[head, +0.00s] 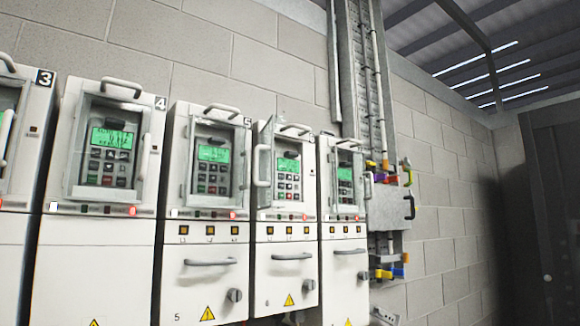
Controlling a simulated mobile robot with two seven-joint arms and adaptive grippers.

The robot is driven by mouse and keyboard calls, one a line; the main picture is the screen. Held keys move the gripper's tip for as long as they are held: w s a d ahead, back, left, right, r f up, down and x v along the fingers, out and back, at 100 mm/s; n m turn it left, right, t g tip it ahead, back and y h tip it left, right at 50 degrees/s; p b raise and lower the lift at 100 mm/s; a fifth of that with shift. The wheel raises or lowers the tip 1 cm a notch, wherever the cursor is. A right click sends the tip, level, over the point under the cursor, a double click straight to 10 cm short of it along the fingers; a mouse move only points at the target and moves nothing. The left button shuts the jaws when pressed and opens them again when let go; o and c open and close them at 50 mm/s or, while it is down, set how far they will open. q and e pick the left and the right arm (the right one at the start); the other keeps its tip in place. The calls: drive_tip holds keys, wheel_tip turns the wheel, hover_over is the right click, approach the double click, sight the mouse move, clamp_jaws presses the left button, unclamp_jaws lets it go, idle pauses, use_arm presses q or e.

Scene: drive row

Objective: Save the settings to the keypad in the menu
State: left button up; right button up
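Several white drive cabinets stand in a row, each with a keypad with a lit green screen behind or beside a clear-windowed cover. The drive marked 4 shows its keypad (108,155) with lines of dark text too small to read. The drive marked 5 has its keypad (212,166) to the right of that. Further right are another keypad (288,177) and the last keypad (345,187), seen at a slant. A cover (266,150) stands at an angle left of the third keypad. I cannot tell which menu any screen shows. Neither gripper is clearly visible.
Handles (122,85) project from the cabinet tops, and grey bars (210,262) and knobs (234,295) from the lower doors. A grey wall board (390,205) with coloured clips is right of the row. A dark cabinet (552,200) stands at far right.

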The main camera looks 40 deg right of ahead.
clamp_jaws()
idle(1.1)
